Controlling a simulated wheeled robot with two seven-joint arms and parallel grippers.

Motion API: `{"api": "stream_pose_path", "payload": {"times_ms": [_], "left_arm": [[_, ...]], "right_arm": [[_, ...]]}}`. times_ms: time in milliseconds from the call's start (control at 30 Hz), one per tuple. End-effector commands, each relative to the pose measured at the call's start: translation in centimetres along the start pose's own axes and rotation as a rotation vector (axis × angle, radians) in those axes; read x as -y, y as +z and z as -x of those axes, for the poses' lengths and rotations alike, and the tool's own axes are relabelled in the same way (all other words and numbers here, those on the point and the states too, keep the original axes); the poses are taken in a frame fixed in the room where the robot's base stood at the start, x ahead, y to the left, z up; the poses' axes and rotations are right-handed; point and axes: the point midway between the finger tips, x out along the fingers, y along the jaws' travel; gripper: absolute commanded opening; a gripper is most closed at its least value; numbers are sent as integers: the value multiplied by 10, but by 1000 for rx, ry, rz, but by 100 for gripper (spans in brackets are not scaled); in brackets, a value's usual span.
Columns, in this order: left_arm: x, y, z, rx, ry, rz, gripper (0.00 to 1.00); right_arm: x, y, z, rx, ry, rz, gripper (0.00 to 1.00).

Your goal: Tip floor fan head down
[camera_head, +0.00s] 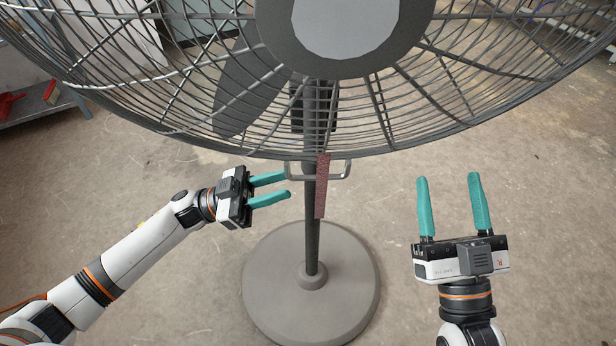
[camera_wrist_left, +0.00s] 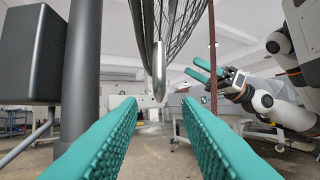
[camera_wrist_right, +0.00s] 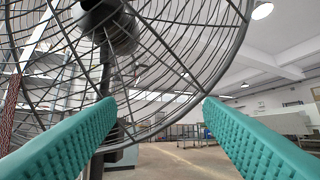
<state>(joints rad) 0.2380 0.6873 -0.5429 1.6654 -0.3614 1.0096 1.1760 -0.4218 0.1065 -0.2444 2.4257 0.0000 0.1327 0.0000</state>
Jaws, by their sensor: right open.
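The floor fan's large round wire head (camera_head: 400,110) fills the top of the head view, with a grey hub (camera_head: 345,30) at its centre. A metal loop handle (camera_head: 300,177) hangs at the cage's lower rim; it also shows between the fingers in the left wrist view (camera_wrist_left: 158,72). The pole (camera_head: 311,235) rises from a round base (camera_head: 270,300). My left gripper (camera_head: 288,186) is open beside the handle and pole, its fingers pointing right. My right gripper (camera_head: 448,178) is open and empty, right of the pole and below the cage. The wire cage (camera_wrist_right: 190,60) spreads across the right wrist view.
A dark red strap (camera_head: 322,190) hangs in front of the pole. A dark box (camera_wrist_left: 30,50) is beside the pole (camera_wrist_left: 82,70). A grey shelf (camera_head: 45,105) with red items stands at the far left. The concrete floor around the base is clear.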

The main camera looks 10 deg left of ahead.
Motion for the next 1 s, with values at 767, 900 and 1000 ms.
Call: {"api": "stream_pose_path", "payload": {"times_ms": [767, 900, 1000], "left_arm": [[-1, -1, -63, -1, 3, -1, 28], [-1, -1, -63, -1, 3, -1, 5], [-1, -1, -62, -1, 3, -1, 0]], "right_arm": [[-3, 20, 2, 138, 5, -6, 61], [-2, 20, 2, 138, 5, -5, 61], [-2, 20, 2, 138, 5, -5, 61]]}}
